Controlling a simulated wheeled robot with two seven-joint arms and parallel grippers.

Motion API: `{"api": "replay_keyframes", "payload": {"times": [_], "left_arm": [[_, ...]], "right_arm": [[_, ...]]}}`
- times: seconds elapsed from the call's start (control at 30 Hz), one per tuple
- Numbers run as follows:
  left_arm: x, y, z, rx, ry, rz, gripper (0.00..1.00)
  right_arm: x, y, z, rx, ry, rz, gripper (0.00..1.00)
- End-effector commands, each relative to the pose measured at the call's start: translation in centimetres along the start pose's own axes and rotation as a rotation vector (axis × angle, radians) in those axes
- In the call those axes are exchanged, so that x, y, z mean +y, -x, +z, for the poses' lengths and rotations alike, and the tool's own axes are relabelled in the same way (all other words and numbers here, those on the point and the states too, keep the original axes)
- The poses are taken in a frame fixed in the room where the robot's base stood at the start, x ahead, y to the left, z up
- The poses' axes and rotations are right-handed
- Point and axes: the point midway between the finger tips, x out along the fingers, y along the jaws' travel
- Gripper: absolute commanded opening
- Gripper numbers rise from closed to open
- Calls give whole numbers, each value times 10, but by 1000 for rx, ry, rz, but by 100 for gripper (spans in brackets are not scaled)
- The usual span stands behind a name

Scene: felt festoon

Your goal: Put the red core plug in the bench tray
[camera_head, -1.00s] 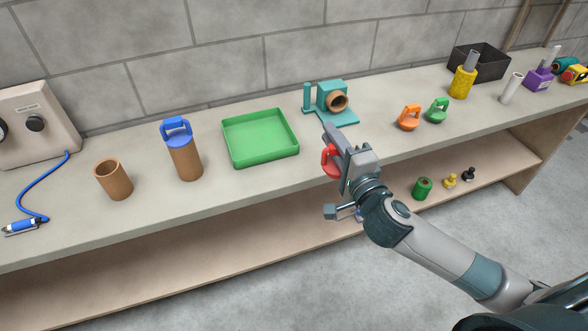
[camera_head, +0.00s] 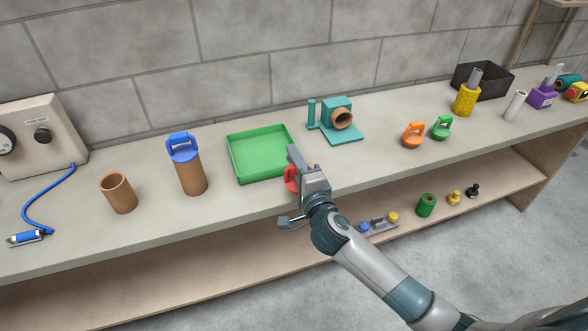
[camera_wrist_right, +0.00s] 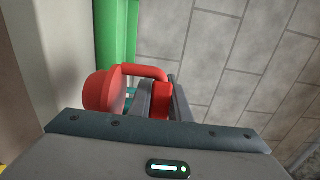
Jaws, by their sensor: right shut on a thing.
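The red core plug (camera_head: 291,180) is held in my right gripper (camera_head: 298,168), near the front right corner of the green bench tray (camera_head: 263,153). The gripper hides part of the plug in the head view. In the right wrist view the plug (camera_wrist_right: 103,91) shows a round red body and a red handle, with the gripper fingers (camera_wrist_right: 160,98) shut on the handle. The tray's green edge (camera_wrist_right: 117,35) shows just beyond it. The tray looks empty. My left gripper is not in view.
A teal fixture (camera_head: 341,120) with a brown tube stands right of the tray. A brown tube with a blue plug (camera_head: 188,165) and an open brown tube (camera_head: 119,193) stand to the left. Orange (camera_head: 413,135) and green (camera_head: 441,128) plugs lie right. A lower shelf runs below.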

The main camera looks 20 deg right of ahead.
Motion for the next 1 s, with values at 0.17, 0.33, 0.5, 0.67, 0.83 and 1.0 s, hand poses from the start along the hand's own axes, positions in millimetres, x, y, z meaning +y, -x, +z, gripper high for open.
{"api": "replay_keyframes", "payload": {"times": [0.17,0.33,0.5,0.67,0.83,1.0], "left_arm": [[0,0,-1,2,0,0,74],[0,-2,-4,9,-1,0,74],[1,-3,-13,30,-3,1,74],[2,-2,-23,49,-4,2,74],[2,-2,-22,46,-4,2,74],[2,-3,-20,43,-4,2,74]], "right_arm": [[2,0,0,0,-1,0,0],[20,1,0,1,-1,3,0],[38,0,0,1,-2,1,0],[40,0,0,0,0,-1,0],[40,0,0,0,0,-1,0],[43,0,0,0,0,0,22]]}}
